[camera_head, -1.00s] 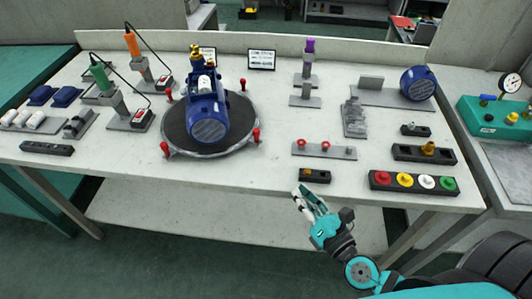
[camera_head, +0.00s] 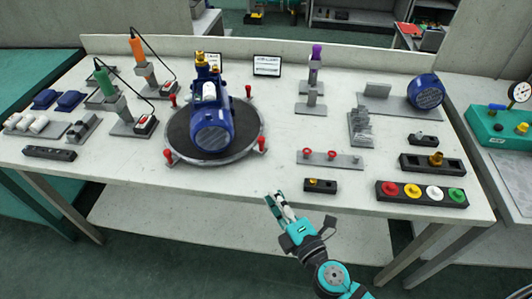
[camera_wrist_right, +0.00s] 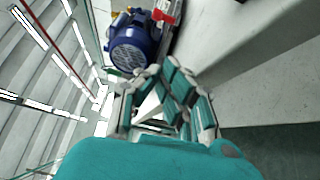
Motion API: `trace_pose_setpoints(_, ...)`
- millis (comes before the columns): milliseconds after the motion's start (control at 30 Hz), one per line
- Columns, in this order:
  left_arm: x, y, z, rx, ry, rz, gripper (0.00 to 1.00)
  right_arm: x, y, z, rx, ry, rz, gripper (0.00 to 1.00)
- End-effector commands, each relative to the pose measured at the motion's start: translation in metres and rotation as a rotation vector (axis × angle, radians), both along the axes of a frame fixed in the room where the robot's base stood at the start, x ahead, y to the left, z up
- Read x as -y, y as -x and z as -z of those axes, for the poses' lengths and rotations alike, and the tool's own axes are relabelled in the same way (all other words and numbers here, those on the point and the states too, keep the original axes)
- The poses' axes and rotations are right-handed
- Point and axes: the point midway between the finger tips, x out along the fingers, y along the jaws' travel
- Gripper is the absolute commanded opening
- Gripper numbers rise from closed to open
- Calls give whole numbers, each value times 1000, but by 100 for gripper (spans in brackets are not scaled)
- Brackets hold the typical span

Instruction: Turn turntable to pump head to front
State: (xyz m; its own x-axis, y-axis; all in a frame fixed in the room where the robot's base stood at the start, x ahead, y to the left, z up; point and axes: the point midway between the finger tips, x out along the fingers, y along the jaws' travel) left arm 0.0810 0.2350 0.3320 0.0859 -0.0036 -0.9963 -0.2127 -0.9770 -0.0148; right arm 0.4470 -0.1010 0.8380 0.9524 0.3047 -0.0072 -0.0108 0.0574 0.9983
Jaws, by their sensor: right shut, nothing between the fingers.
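The turntable (camera_head: 180,148) is a round dark disc with a grey rim and several red handles (camera_head: 262,145) around its edge. It stands on the white table left of the middle. On it sits the blue pump (camera_head: 212,125), its motor end facing the table's front and its brass-topped pump head (camera_head: 201,62) at the back. My right gripper (camera_head: 276,199) is shut and empty at the table's front edge, to the right of and in front of the turntable, apart from it. In the right wrist view, the blue motor (camera_wrist_right: 131,50) and a red handle (camera_wrist_right: 162,16) show beyond the fingers. My left gripper is not visible.
A small black block (camera_head: 320,186) lies just right of my right gripper. A plate with red knobs (camera_head: 330,159) and a strip with coloured buttons (camera_head: 421,193) are farther right. Green and orange tools (camera_head: 104,82) stand left of the turntable. The table front before the turntable is clear.

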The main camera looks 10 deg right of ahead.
Motion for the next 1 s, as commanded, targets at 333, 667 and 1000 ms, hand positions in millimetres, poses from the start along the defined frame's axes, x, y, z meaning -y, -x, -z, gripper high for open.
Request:
trace_pose_setpoints(333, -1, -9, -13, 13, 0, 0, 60, -18, -27, -7, -9, -60, -15, 0)
trace_pose_setpoints(667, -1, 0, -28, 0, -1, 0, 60, -41, -93, -6, -8, -58, -15, 0)
trace_pose_setpoints(1000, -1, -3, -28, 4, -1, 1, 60, -25, -131, -3, -9, -56, -15, 0)
